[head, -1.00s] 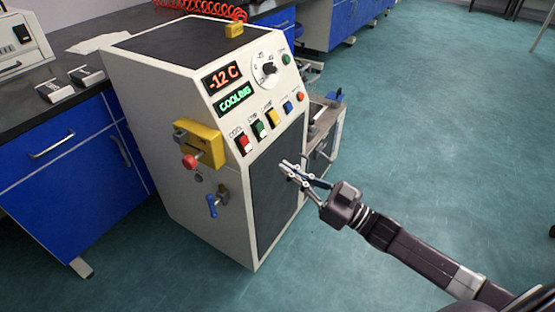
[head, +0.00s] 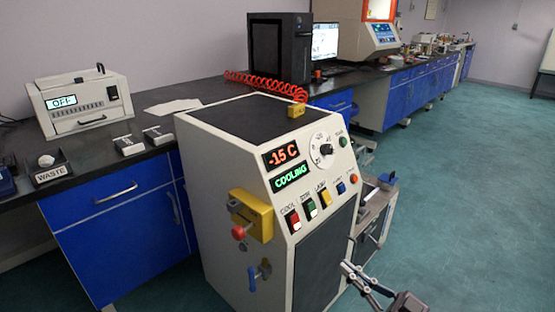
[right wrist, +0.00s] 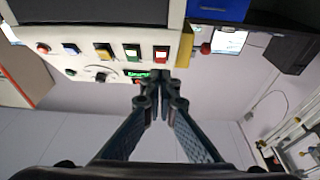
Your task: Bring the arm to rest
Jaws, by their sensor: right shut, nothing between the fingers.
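My right gripper (head: 349,270) is at the bottom of the head view, in front of the dark front panel of the cooling machine (head: 325,260). Its fingers are together and hold nothing. In the right wrist view the closed fingertips (right wrist: 160,103) are at the centre, with the machine's button panel (right wrist: 85,52) upside down beyond them. I cannot tell the exact gap between fingers and machine. The machine's displays read -15 C (head: 282,156) and COOLING (head: 290,177). My left gripper is not in view.
A yellow latch block with a red knob (head: 250,214) and a blue-handled valve (head: 260,271) stick out of the machine's side. A metal bench unit (head: 376,220) stands right behind it. A black-topped counter (head: 90,160) runs along the wall. The green floor (head: 470,200) at right is clear.

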